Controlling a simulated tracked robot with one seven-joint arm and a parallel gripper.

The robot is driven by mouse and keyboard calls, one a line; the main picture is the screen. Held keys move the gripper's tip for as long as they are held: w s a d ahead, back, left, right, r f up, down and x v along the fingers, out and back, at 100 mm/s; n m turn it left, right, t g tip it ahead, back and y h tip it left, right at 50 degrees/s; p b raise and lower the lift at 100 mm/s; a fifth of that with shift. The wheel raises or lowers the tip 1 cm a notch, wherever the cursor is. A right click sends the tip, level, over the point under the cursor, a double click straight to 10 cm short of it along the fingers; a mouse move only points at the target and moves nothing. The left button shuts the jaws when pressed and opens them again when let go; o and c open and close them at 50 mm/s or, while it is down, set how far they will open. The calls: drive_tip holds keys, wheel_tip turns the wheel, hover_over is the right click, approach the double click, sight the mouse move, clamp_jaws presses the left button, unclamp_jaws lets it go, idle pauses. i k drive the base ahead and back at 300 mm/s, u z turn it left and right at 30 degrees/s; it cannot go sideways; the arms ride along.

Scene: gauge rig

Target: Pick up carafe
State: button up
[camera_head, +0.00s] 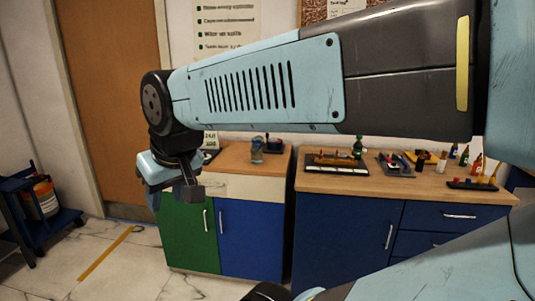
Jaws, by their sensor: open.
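A small grey-blue, glass-like vessel (257,151), which looks like the carafe, stands upright on the wooden top of the left counter (233,158). It is small in the head view, so its handle or spout cannot be made out. My gripper (174,192) hangs at the end of my arm, left of the vessel and in front of the green cabinet door. It is open, and I see nothing between its fingers. The gap between gripper and vessel is clear in the picture, but the depth is hard to judge.
A small dark device (273,146) sits just right of the vessel. The right counter (390,182) holds a dark tray (337,164), a green bottle (357,148) and several small bottles and racks. A blue cart (40,215) stands far left by a brown door (112,90). The floor between is open.

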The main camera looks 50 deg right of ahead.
sight(256, 149)
drive_tip(key=z, duration=1.3)
drive_tip(key=i, duration=1.5)
drive_tip(key=z, duration=0.05)
